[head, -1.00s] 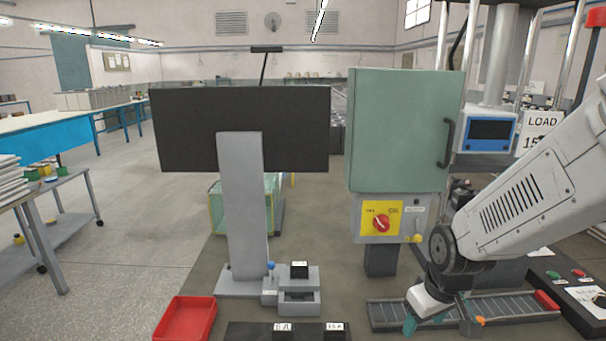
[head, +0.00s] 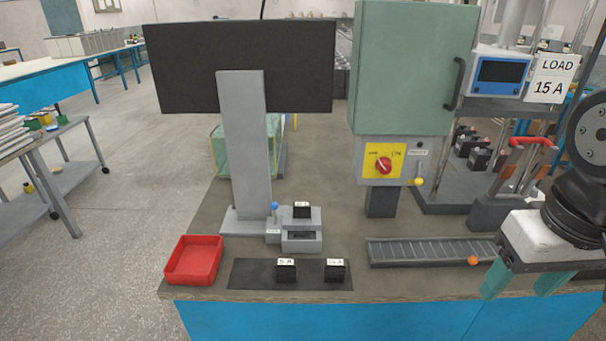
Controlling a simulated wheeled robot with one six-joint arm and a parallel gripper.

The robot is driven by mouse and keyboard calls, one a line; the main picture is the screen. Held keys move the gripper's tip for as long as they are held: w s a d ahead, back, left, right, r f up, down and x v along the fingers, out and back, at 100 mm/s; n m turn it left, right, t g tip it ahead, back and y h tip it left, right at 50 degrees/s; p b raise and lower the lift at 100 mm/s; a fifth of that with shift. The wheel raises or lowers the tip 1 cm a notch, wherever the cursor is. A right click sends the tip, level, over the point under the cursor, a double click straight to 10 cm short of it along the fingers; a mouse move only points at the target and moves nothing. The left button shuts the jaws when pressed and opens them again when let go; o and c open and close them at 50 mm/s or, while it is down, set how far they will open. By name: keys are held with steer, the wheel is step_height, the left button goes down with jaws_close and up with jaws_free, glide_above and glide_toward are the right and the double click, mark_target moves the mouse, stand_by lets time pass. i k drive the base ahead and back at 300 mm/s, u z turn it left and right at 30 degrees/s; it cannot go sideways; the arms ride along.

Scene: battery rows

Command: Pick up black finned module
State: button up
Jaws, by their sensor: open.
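Two small black finned modules with white top labels stand on a dark mat (head: 248,275) at the front of the bench. The left module (head: 286,273) seems to read 5 A. The right module (head: 335,273) seems to read 15 A, though the print is small. A third black block (head: 302,212) with a white label sits on the grey fixture (head: 302,245) behind them. My gripper (head: 522,284) is at the lower right, its teal fingers apart and empty. It is well to the right of the modules and touches none of them.
A red tray (head: 193,260) stands left of the mat. A green cabinet (head: 412,70), a dark panel (head: 240,65) and a LOAD 15 A sign (head: 553,78) stand behind.

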mark_target(300, 210)
steer(key=z, duration=3.5)
steer(key=k, duration=1.7)
steer(key=u, duration=1.85)
